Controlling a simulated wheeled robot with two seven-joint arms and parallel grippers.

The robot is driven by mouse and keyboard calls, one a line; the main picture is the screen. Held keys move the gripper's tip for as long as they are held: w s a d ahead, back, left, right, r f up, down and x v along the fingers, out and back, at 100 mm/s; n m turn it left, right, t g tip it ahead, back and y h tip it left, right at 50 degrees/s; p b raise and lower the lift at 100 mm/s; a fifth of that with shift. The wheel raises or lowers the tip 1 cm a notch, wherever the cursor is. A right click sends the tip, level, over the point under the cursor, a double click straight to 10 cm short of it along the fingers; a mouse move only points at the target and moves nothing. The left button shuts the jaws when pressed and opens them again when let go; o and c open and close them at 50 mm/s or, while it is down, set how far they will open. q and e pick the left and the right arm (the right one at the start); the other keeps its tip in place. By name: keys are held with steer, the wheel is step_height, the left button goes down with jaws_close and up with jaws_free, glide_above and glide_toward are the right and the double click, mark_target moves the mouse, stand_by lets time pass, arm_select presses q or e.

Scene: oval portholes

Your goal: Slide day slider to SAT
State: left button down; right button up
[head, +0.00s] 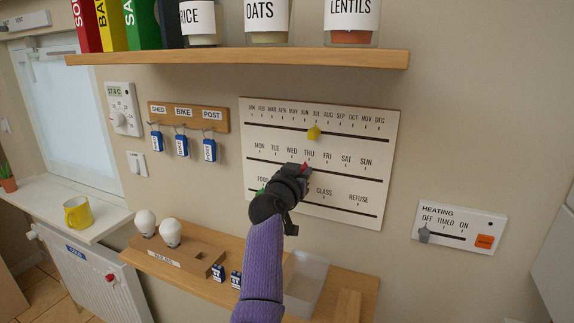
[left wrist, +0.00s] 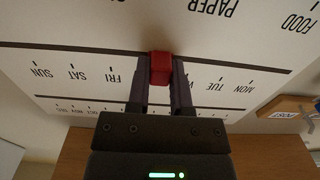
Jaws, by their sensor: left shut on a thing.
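The white calendar board (head: 375,190) hangs on the wall with three slotted rows. The middle row carries the day labels MON to SUN, and its red day slider (head: 305,167) stands just below THU. SAT (head: 346,159) is to its right along the same slot. My left gripper (head: 303,171) is shut on the red slider. In the left wrist view, which shows the board upside down, the red slider (left wrist: 160,68) sits between the two fingers, with FRI and SAT (left wrist: 78,75) to the left. The fingers hide the labels around it. My right gripper is not in view.
A yellow slider (head: 314,132) is on the month row above, and a green slider (head: 262,190) is near FOOD below. A wooden shelf with jars (head: 240,58) overhangs the board. A lower shelf holds a clear tray (head: 308,280). The day slot right of my gripper is clear.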

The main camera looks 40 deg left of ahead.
mark_target(345, 174)
arm_select(q)
steer(key=d+p, duration=0.1)
steer(key=d, duration=0.1)
steer(key=w+d+p, duration=0.1)
steer(key=d, duration=0.2)
steer(key=w+d+p, duration=0.1)
steer(key=d, duration=0.2)
steer(key=shift+w+r, duration=0.1)
steer(key=shift+w, duration=0.15)
steer(key=shift+w+d, duration=0.15)
steer(key=shift+d, duration=0.3)
steer(key=c, duration=0.5)
jaws_free()
steer(key=shift+c, duration=0.2)
steer(key=v, duration=1)
steer(key=shift+p, duration=0.35)
